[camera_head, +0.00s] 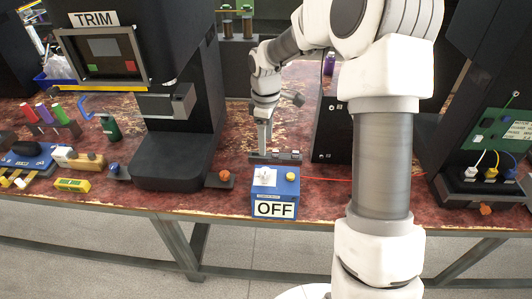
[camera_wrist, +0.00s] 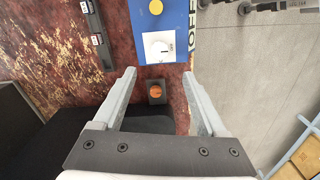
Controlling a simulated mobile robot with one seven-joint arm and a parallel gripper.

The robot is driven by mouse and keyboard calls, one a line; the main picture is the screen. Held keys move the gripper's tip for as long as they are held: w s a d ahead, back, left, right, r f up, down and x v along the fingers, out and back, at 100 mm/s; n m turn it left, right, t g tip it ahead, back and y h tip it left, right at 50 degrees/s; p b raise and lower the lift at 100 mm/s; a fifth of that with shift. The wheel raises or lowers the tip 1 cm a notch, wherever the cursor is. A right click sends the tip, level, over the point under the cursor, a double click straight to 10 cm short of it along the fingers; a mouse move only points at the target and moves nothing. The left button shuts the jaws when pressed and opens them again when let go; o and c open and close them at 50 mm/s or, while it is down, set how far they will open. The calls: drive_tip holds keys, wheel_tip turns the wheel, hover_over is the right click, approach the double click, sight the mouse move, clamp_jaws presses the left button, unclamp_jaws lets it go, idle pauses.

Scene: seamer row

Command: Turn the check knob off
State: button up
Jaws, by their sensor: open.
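A blue box (camera_head: 262,205) with a white "OFF" label (camera_head: 274,210) on its front stands at the table's front edge. On its top are a white knob (camera_head: 265,176), seemingly the check knob, and a yellow button (camera_head: 290,177). The small print on the box is unreadable. In the wrist view the white knob (camera_wrist: 159,47) shows a dark mark, with the blue box (camera_wrist: 142,22) around it. My gripper (camera_wrist: 158,76) is open and empty. Its fingertips point toward the knob, apart from it. In the head view my gripper (camera_head: 264,146) is behind the box.
A small dark block with an orange top (camera_wrist: 156,91) lies between my fingers in the wrist view. The black machine marked "TRIM" (camera_head: 93,19) stands left. A dark rail (camera_head: 275,157) lies behind the box. A green panel (camera_head: 500,130) with cables stands right.

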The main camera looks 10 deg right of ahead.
drive_tip(key=shift+r, duration=2.7)
drive_tip(key=s+r+m+t+h, duration=0.15)
drive_tip(key=s+r+m, duration=0.35)
drive_tip(key=s+r, duration=0.65)
drive_tip(key=s+r+m+t+y, duration=0.1)
drive_tip(key=s+m+t, duration=0.3)
drive_tip(key=s, duration=1.2)
drive_tip(key=r+m+p, duration=0.1)
drive_tip(key=m, duration=0.2)
drive_tip(key=shift+a+y, duration=0.1)
drive_tip(key=shift+y, duration=0.15)
drive_tip(key=c, duration=0.4)
drive_tip(key=shift+m, duration=0.3)
